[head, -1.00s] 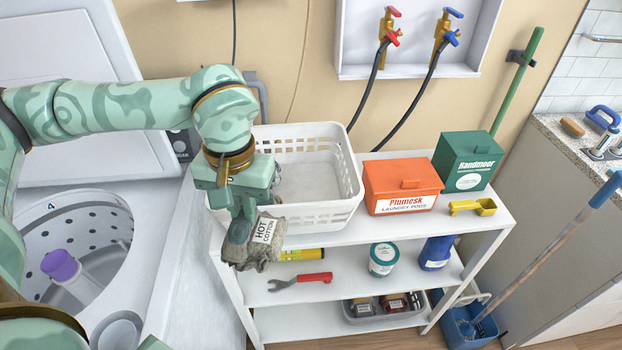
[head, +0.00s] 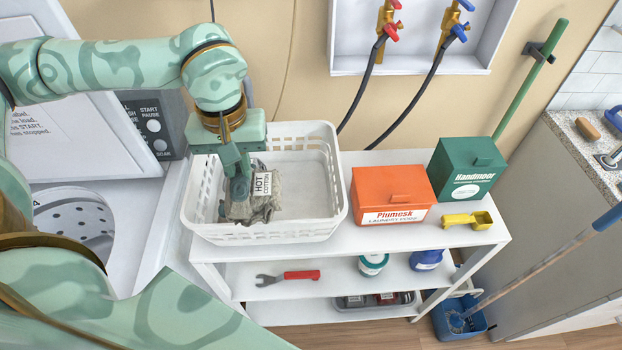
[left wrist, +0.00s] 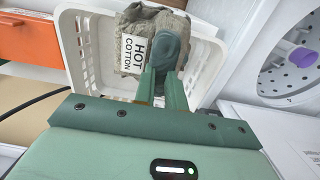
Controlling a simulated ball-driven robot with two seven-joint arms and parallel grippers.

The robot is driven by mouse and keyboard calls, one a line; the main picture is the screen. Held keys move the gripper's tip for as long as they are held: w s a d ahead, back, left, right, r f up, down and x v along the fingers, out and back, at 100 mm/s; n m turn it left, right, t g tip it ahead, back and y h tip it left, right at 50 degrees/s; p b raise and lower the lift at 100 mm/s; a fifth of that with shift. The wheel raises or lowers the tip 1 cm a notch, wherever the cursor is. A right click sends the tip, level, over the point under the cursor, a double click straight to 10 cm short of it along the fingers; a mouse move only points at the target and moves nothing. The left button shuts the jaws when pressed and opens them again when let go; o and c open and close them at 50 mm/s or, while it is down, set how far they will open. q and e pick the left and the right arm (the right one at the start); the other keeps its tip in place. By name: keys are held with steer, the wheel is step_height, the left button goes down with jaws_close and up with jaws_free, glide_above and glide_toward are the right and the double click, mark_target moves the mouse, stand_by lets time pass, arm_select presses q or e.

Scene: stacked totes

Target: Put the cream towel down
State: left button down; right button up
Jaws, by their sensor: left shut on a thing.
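A greyish-beige towel (head: 262,208) with a white "HOT COTTON" tag is bunched inside the left part of the white laundry basket (head: 290,232). My left gripper (head: 238,188) points down into the basket and is shut on the towel. In the left wrist view the towel (left wrist: 150,20) sits at the fingertips (left wrist: 168,58), between the basket walls (left wrist: 90,62). I cannot tell whether the towel rests on the basket floor. My right gripper is not in view.
The basket stands on a white shelf unit (head: 365,238). To its right are an orange box (head: 390,192), a green box (head: 466,168) and a yellow scoop (head: 468,220). A washer drum (head: 78,225) is at left. The basket's right half is empty.

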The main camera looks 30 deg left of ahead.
mark_target(254, 175)
arm_select(q)
steer(key=w, duration=0.1)
steer(key=w+f, duration=0.1)
steer(key=w, duration=0.1)
steer(key=shift+d, duration=0.1)
steer(key=w+d+f+b, duration=0.1)
steer(key=w+f+b, duration=0.2)
steer(key=w+f, duration=0.8)
steer(key=shift+w+f, duration=0.35)
steer(key=shift+f, duration=0.1)
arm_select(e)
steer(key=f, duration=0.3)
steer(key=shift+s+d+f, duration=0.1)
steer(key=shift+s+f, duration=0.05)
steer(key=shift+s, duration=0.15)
arm_select(q)
steer(key=shift+f, duration=0.1)
steer(key=shift+f, duration=0.5)
steer(key=c, duration=1.5)
jaws_free()
steer(key=shift+o, duration=0.2)
